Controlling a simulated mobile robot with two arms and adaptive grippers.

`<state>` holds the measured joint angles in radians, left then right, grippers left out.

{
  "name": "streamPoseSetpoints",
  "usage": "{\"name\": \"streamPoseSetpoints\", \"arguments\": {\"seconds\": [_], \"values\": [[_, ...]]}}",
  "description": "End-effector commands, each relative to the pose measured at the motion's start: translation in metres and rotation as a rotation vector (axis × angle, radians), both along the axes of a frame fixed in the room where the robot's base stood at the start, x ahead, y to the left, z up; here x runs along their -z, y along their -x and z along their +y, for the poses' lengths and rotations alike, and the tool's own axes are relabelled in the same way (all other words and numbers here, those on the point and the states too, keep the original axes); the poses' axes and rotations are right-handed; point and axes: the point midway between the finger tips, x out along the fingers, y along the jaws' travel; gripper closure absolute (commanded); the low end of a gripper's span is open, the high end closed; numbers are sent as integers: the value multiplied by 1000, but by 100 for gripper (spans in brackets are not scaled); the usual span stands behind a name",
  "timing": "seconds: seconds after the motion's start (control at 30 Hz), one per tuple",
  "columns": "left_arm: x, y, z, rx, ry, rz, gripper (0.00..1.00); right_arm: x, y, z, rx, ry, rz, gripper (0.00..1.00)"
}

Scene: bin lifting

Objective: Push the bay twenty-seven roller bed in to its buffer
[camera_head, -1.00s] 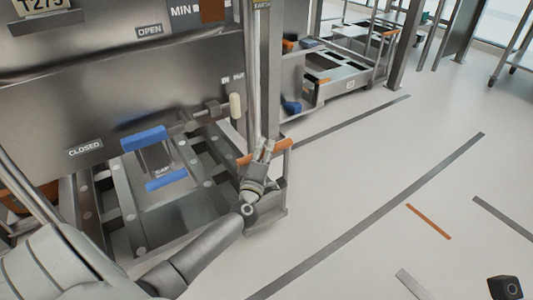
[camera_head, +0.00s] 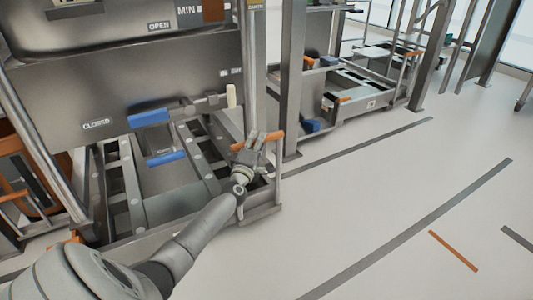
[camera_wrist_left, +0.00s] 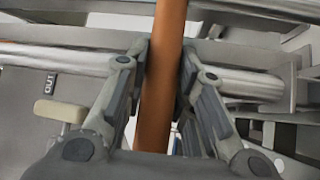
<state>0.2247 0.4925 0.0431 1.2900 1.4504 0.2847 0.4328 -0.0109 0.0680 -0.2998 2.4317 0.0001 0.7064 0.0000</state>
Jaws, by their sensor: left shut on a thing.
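The roller bed (camera_head: 133,190) is a grey frame with rails and rollers, low under a grey hopper with OPEN and CLOSED labels. Its orange handle bar (camera_head: 268,143) stands at its right end. My left gripper (camera_head: 257,140) is shut on this bar. In the left wrist view the orange bar (camera_wrist_left: 163,75) runs upright between the two fingers (camera_wrist_left: 163,85). A blue-edged part (camera_head: 166,158) shows above the bed's middle. The bed's far end and any buffer are hidden or cannot be made out. My right gripper is out of view.
A grey post (camera_head: 292,85) stands just right of the handle. A similar bay with another orange handle (camera_head: 413,55) lies behind it. A cream-knobbed lever (camera_head: 231,95) sticks out from the hopper above my gripper.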

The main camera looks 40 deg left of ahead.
Motion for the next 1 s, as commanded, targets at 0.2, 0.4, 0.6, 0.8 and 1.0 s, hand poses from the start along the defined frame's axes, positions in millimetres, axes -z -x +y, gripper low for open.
{"name": "streamPoseSetpoints", "arguments": {"seconds": [0.2, 0.4, 0.6, 0.8, 1.0], "values": [[10, -1, -16, 31, 5, 18, 100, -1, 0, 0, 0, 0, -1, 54], [9, -1, -16, 32, 5, 16, 57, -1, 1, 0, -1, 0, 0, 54], [8, -1, -14, 27, 4, 14, 54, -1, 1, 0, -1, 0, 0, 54], [8, 1, -14, 25, 5, 14, 54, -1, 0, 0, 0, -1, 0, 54], [12, 20, -22, 27, 9, 14, 54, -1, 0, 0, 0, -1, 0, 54]]}}
